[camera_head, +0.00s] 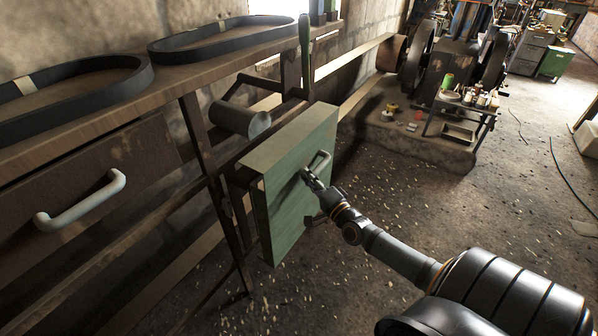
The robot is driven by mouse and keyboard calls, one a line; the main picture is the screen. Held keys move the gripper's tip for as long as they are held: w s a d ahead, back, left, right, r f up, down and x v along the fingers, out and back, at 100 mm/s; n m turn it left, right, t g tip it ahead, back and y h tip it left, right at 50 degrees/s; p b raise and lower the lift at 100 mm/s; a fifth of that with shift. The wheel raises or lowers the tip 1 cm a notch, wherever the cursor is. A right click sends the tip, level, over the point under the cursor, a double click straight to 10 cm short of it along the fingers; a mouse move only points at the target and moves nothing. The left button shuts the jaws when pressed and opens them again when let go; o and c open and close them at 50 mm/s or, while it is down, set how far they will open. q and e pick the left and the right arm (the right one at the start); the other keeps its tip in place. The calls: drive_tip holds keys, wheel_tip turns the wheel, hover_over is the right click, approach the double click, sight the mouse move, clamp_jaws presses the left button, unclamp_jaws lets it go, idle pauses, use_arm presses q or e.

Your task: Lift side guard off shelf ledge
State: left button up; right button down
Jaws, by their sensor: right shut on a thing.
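The side guard (292,196) is a green box-like panel with a metal handle on its front face. It stands upright at the side of the brown shelf (205,65), beside the shelf's legs. My right gripper (312,176) is shut on the guard's handle (321,163). The fingers cover the lower part of the handle. The guard's far side and its contact with the ledge are hidden, so I cannot tell whether it rests there. My left gripper is not in view.
Two black belts (222,38) lie on the shelf top. A drawer with a pale handle (80,200) is at the left. An engine with wheels (455,60) stands on a plinth at the back. A small tool stand (460,115) is before it. Floor at the right is mostly clear.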

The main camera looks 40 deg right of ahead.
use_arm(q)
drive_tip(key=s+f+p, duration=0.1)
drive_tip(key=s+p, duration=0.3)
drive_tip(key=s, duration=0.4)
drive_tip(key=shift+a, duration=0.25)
use_arm(e)
drive_tip(key=s+d, duration=0.5)
drive_tip(key=s, duration=0.8)
drive_tip(key=shift+d+r, duration=0.15)
drive_tip(key=shift+d, duration=0.05)
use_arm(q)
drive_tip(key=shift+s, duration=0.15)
